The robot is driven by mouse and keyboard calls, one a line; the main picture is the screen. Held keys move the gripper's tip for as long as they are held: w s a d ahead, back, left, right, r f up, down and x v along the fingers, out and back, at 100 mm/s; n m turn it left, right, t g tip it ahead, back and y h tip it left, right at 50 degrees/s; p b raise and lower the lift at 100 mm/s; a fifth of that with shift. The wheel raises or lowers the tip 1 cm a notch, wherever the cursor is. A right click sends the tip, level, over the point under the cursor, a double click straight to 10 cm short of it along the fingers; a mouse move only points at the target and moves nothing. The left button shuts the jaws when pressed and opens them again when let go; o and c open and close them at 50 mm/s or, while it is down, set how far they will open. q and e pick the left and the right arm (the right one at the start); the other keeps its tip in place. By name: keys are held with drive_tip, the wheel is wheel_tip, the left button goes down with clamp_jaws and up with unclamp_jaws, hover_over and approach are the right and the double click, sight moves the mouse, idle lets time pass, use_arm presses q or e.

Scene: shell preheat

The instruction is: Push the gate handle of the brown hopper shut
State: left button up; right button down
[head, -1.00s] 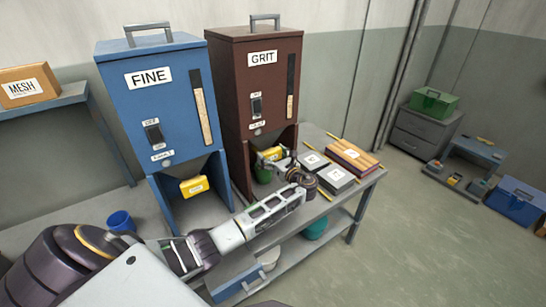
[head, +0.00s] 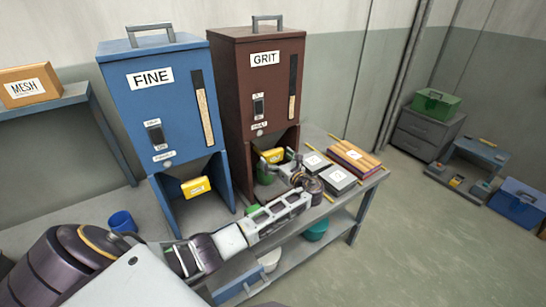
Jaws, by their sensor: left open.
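The brown hopper (head: 257,85), labelled GRIT, stands on the bench right of the blue one. Its yellow gate handle (head: 274,155) shows under the body, between the side legs. My left gripper (head: 277,162) is open in front of the handle, its fingers spread about the handle's lower part. I cannot tell whether they touch it. A green cup (head: 265,177) sits below the gate, partly hidden by the gripper. My right gripper is not in view.
The blue hopper (head: 150,90), labelled FINE, has its own yellow handle (head: 196,188). A blue cup (head: 122,222) stands at its left. Open floor lies beyond the bench's right end.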

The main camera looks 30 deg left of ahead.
use_arm(q)
drive_tip(key=v, duration=0.9)
drive_tip(key=shift+d, duration=0.3)
drive_tip(key=shift+s, duration=0.15)
